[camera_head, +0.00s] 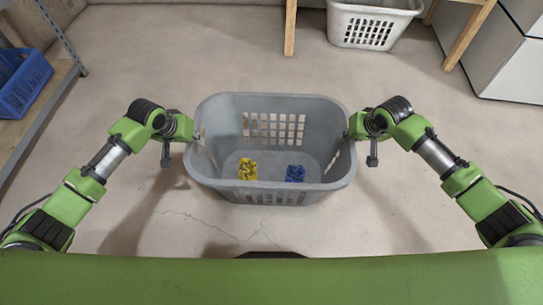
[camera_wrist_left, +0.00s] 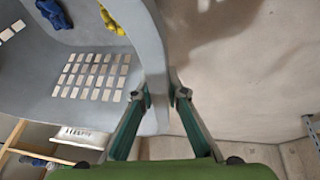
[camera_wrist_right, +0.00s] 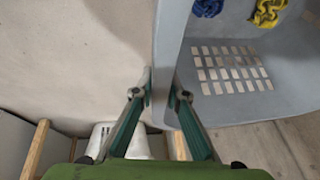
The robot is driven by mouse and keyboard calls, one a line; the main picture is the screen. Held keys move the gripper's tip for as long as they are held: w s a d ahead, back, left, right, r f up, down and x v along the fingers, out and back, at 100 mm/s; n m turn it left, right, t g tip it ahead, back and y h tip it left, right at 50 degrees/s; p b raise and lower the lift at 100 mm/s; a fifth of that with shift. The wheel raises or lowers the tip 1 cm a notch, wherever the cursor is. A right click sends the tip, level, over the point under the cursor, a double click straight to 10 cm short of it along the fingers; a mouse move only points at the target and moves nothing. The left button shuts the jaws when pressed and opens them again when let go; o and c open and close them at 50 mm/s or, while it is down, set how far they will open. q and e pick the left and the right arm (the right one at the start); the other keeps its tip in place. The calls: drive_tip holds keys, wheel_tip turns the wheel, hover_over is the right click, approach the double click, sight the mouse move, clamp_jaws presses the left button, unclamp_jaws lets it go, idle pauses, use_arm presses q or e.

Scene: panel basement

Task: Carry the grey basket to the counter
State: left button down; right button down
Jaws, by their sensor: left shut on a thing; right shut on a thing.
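The grey basket (camera_head: 270,190) is upright in the middle of the head view, held between my two arms. A yellow crumpled item (camera_head: 247,169) and a blue crumpled item (camera_head: 295,173) lie inside on its floor. My left gripper (camera_head: 197,135) is shut on the basket's left side wall; the left wrist view shows its fingers (camera_wrist_left: 161,95) on both sides of the wall. My right gripper (camera_head: 347,133) is shut on the right side wall, and its fingers (camera_wrist_right: 162,95) straddle that wall in the right wrist view. No counter is clearly identifiable.
A white basket (camera_head: 370,25) stands beyond, near wooden legs (camera_head: 290,28). A white cabinet (camera_head: 505,60) is at the upper right. A blue crate (camera_head: 24,82) sits on a shelf at the left. Bare concrete floor surrounds the grey basket.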

use_arm(q)
drive_tip(key=shift+r, duration=0.2)
use_arm(e)
drive_tip(key=shift+r, duration=0.2)
